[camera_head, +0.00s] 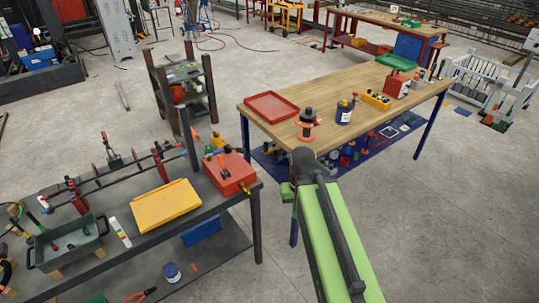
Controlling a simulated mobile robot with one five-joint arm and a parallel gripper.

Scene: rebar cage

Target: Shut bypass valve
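No part is clearly recognisable as the bypass valve. A red box-shaped unit (230,172) stands at the right end of the dark workbench (228,204). It has an orange handle-like part (224,167) on top and a small brass-coloured fitting (245,188) at its lower right; too small to tell whether either is the valve or how it is set. My green and black arm reaches up from the bottom centre, right of the red unit and apart from it. My gripper's fingers cannot be made out.
A yellow panel (165,205), a grey bin (68,246) and a pipe rack share the dark bench. A wooden table (345,88) with a red tray (272,107) and a blue can (345,112) stands behind my arm. Bare concrete floor lies at right.

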